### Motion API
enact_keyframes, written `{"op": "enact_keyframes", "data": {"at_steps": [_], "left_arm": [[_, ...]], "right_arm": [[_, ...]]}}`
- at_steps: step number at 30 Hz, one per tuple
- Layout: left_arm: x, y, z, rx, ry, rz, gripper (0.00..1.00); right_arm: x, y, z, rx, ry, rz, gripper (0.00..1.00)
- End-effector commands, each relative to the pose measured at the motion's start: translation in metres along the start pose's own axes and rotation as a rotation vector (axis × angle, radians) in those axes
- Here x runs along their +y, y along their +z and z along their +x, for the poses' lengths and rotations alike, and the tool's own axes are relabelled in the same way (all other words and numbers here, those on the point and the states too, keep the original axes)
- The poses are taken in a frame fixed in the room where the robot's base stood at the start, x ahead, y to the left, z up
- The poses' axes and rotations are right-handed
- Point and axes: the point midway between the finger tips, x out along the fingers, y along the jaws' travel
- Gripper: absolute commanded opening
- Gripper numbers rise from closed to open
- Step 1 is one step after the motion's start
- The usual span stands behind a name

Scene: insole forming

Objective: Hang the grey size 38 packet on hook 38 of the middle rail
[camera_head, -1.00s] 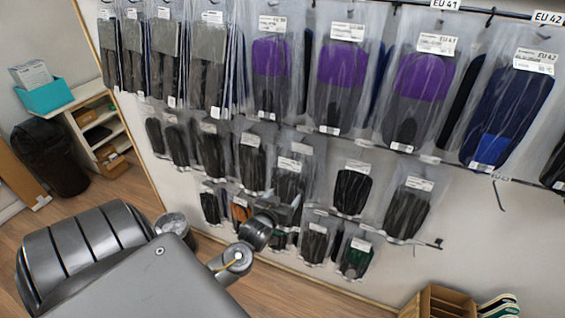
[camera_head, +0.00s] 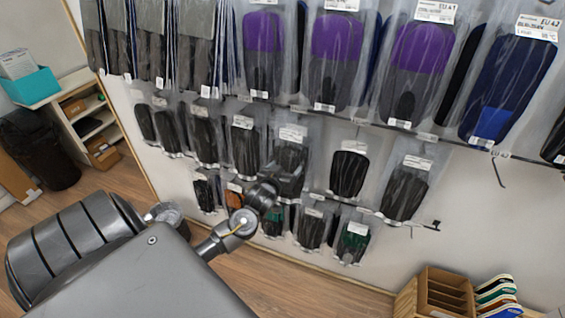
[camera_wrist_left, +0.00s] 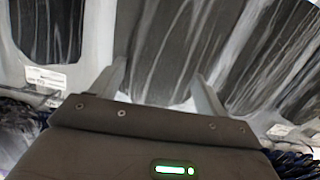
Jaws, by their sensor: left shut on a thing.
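My left gripper (camera_head: 278,184) is at the wall display, in front of the second row of packets. It is shut on a clear packet with a dark grey insole and a white label (camera_head: 291,133); its size print is too small to read. The held packet (camera_wrist_left: 165,45) fills the middle of the left wrist view, with the two fingers at its lower part. It hangs upright among the row's other packets, below the middle rail (camera_head: 455,143). I cannot tell whether its top touches a hook. My right gripper is not in view.
Packets with dark insoles (camera_head: 243,150) hang close on the left, and another (camera_head: 348,175) hangs on the right. Purple-topped packets (camera_head: 338,60) hang above. A lower rail carries more packets (camera_head: 312,228). A bare hook (camera_head: 498,172) and clear wall lie at the right.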

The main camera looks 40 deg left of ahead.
Motion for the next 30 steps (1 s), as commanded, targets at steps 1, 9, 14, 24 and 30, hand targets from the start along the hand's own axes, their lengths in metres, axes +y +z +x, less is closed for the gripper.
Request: {"op": "enact_keyframes", "data": {"at_steps": [1,9,14,24,30], "left_arm": [[0.0,0.001,0.004,0.003,0.0,0.001,0.51],[0.0,-0.002,0.021,0.002,0.001,0.001,0.51],[0.0,-0.002,0.029,0.0,-0.001,0.0,0.51],[0.0,0.001,0.037,0.001,0.0,0.0,0.51],[0.0,0.002,0.038,0.001,0.0,0.001,0.51]], "right_arm": [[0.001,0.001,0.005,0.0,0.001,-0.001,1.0],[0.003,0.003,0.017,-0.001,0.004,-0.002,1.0],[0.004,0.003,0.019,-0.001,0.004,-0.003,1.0],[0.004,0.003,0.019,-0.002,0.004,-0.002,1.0],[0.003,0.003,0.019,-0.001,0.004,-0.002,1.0]]}}
